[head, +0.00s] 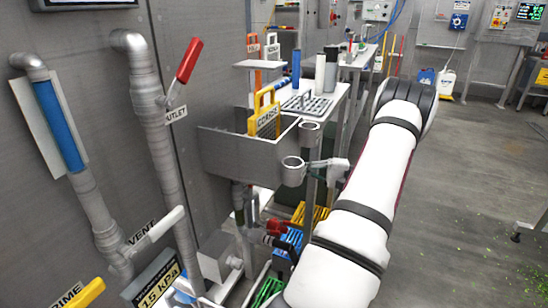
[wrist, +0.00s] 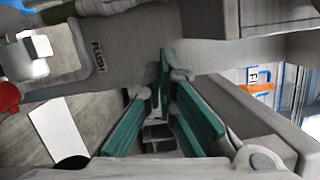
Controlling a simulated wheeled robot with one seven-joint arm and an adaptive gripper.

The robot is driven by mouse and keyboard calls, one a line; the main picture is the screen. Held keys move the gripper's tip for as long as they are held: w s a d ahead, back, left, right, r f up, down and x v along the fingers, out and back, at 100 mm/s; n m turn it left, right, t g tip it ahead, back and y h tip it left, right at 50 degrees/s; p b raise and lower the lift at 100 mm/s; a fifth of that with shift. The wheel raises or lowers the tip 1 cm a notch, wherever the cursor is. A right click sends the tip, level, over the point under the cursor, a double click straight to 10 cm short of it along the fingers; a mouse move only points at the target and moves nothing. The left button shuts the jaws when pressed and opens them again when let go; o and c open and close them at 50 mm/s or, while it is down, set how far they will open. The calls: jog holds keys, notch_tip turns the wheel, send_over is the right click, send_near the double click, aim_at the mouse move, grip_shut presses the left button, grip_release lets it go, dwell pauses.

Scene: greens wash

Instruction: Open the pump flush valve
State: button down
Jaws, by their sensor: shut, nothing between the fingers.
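A grey pipe body labelled FLUSH (wrist: 97,56) crosses the upper left of the wrist view. A red part (wrist: 8,97) shows at that view's left edge, cut off by the frame. In the head view a short red handle (head: 277,228) sits low beside the grey vertical pipe (head: 240,205); I cannot tell for certain that it is the flush handle. My gripper (wrist: 164,84), with teal finger pads, is shut and empty, below and right of the FLUSH label. In the head view my arm largely hides the gripper. Contact with the valve cannot be told.
The OUTLET valve with a red handle (head: 188,61), the VENT valve with a white handle (head: 160,229) and the yellow PRIME handle (head: 78,294) are at left. A grey bracket panel (head: 222,153) stands above the low pipes. Coloured crates (head: 318,217) sit below. Open floor (head: 465,170) lies right.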

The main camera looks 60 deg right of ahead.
jog(key=w+a+n+b, duration=0.1)
jog(key=w+a+b, duration=0.2)
jog(key=w+a, duration=0.3)
jog(key=shift+d+r+b+x, duration=0.2)
jog(key=shift+r+b+x, duration=0.15)
jog(key=shift+x, duration=1.2)
jog(key=shift+a+r+n, duration=0.2)
jog(key=shift+a, duration=0.3)
jog(key=shift+a+r+n, duration=0.15)
jog(key=shift+a+n, duration=0.05)
jog(key=shift+a, duration=0.25)
